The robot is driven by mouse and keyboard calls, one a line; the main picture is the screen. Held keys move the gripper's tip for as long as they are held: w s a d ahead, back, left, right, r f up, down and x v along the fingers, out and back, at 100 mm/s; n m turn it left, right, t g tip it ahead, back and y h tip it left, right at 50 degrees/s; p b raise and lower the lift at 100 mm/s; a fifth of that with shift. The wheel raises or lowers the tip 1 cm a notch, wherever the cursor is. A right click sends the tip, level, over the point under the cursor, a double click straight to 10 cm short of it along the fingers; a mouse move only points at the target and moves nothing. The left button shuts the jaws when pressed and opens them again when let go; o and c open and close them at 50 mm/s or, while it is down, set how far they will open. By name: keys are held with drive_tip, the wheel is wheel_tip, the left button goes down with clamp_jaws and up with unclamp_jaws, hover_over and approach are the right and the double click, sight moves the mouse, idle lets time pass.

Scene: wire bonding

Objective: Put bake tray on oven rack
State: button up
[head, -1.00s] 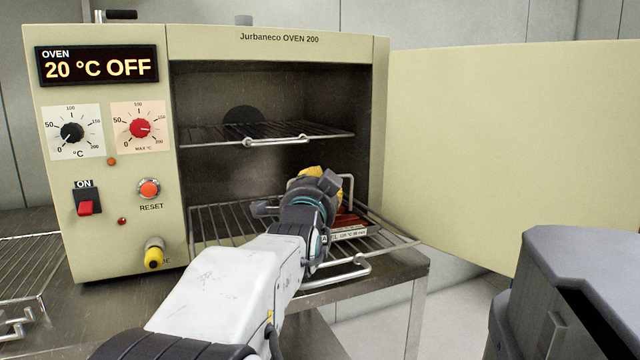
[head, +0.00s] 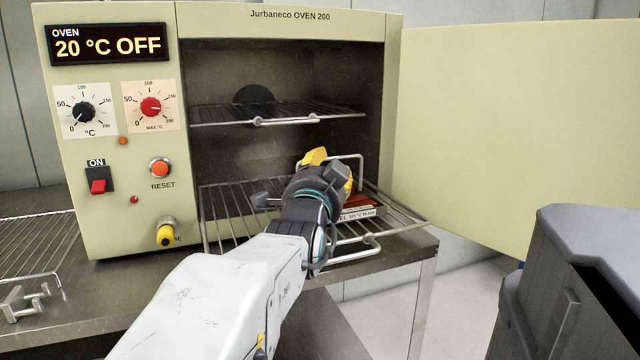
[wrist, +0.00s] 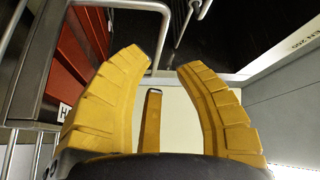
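The bake tray, with reddish-brown contents and a white printed label (head: 362,212), rests on the pulled-out lower oven rack (head: 400,215), toward its right side. Its bent metal handle (head: 361,165) stands up. My gripper (head: 333,170) is just left of the handle and hides part of the tray. In the wrist view my gripper (wrist: 163,62) has its yellow fingers spread, with nothing between them. The reddish contents (wrist: 72,58) show at the left there, and the curved handle bar (wrist: 125,4) passes beyond the fingertips, seemingly apart from them.
The oven door (head: 500,130) stands wide open at the right. An upper rack (head: 240,112) is empty inside the oven. Another wire rack (head: 35,245) lies on the bench at the left. A dark grey box-like object (head: 590,270) stands at the front right.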

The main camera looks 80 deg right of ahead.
drive_tip(key=a, duration=0.7)
drive_tip(key=shift+s+a+f+p, duration=0.2)
drive_tip(key=shift+s+f+p, duration=0.1)
drive_tip(key=shift+f, duration=0.1)
idle(0.3)
